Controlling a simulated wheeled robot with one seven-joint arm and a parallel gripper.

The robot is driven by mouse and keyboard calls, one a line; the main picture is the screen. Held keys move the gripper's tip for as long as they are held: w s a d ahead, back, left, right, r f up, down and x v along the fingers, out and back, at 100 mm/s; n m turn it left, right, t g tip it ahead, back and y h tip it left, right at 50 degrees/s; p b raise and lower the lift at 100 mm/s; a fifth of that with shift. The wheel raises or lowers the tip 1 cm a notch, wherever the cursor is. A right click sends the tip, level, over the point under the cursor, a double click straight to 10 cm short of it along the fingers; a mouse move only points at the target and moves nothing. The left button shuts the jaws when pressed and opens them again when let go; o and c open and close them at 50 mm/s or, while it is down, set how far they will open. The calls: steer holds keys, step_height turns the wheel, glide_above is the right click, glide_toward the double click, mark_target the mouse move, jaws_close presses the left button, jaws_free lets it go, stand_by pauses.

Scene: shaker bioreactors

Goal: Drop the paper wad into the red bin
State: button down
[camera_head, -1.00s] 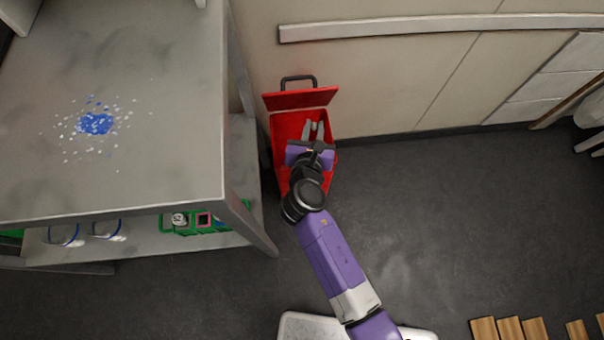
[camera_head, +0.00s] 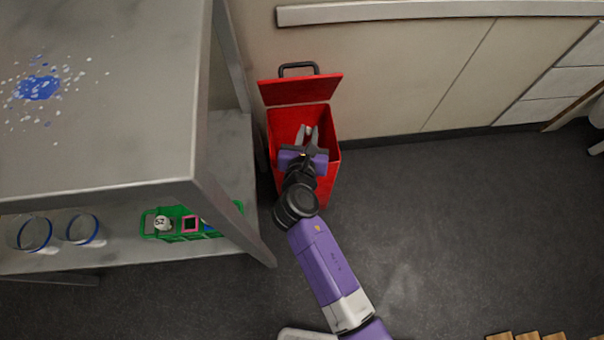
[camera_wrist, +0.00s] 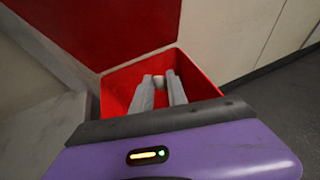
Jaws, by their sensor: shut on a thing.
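The red bin (camera_head: 329,125) stands on the floor against the wall with its lid (camera_head: 300,90) raised. My gripper (camera_head: 307,131) is over the bin's opening, its fingers pointing toward the wall side. In the wrist view my gripper (camera_wrist: 159,82) shows its two grey fingers inside the outline of the bin (camera_wrist: 198,82). The fingers are shut on a small pale thing, the paper wad (camera_wrist: 158,81), held at their tips. How far the tips are above or below the rim is hard to tell.
A grey metal table (camera_head: 120,130) stands just left of the bin, its leg close by. Its lower shelf holds a green basket (camera_head: 160,233) and clear glass vessels (camera_head: 82,228). Dark floor (camera_head: 440,220) to the right is free. Wooden pieces (camera_head: 527,336) lie at the lower right.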

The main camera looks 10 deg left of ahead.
steer(key=shift+f, duration=0.2)
steer(key=c, duration=1.2)
jaws_free()
steer(key=shift+c, duration=0.2)
steer(key=p+v, duration=0.3)
steer(key=v, duration=0.5)
steer(key=shift+w, duration=0.1)
